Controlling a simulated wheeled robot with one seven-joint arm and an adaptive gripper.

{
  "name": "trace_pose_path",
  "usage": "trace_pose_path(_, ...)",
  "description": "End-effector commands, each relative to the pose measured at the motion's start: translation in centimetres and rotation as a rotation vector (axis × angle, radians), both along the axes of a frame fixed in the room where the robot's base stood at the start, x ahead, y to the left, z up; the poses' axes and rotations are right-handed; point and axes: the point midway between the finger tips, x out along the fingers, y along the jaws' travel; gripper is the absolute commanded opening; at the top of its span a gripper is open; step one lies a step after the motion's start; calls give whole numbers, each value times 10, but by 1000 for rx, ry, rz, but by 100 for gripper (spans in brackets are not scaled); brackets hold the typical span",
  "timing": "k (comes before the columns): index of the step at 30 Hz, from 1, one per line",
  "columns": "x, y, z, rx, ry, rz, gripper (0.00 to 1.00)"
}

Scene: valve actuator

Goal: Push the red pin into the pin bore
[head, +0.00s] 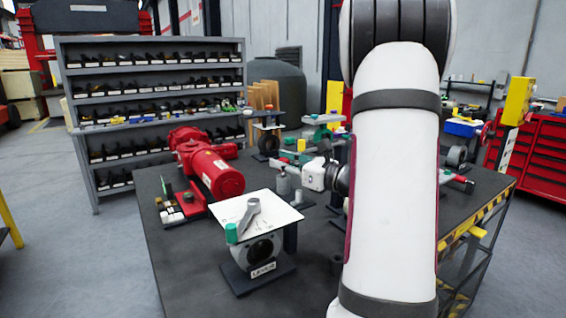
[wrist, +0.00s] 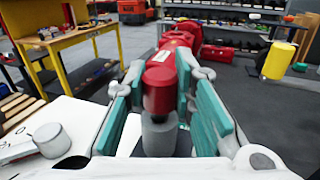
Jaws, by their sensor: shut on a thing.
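My gripper (wrist: 160,88) reaches level across the table, its teal-padded fingers on both sides of a red cylinder (wrist: 161,92) that I take for the red pin. It is shut on this piece. A grey cylinder (wrist: 159,138) shows just below the red piece; I cannot tell whether they are joined. In the head view the gripper (head: 285,165) points left toward the red actuator (head: 217,175), near a grey upright piece (head: 282,184). The red actuator (wrist: 181,40) lies beyond the fingertips in the wrist view. I cannot make out the pin bore.
A lever stand with a white plate (head: 277,209) stands at the front of the dark table (head: 182,262). Several fixtures stand behind the gripper. A grey shelf rack (head: 150,85) is at the back left. Bare tabletop lies at front left.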

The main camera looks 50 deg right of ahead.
Motion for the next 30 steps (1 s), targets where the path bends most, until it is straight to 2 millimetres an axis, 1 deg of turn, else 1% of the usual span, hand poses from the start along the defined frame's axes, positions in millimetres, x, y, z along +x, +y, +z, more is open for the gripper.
trace_pose_path(17,0,0,-14,0,-1,0,0)
trace_pose_path(18,0,0,-13,0,-1,0,28)
trace_pose_path(21,0,0,-13,0,-1,0,47)
trace_pose_path(30,-1,0,-13,1,0,0,47)
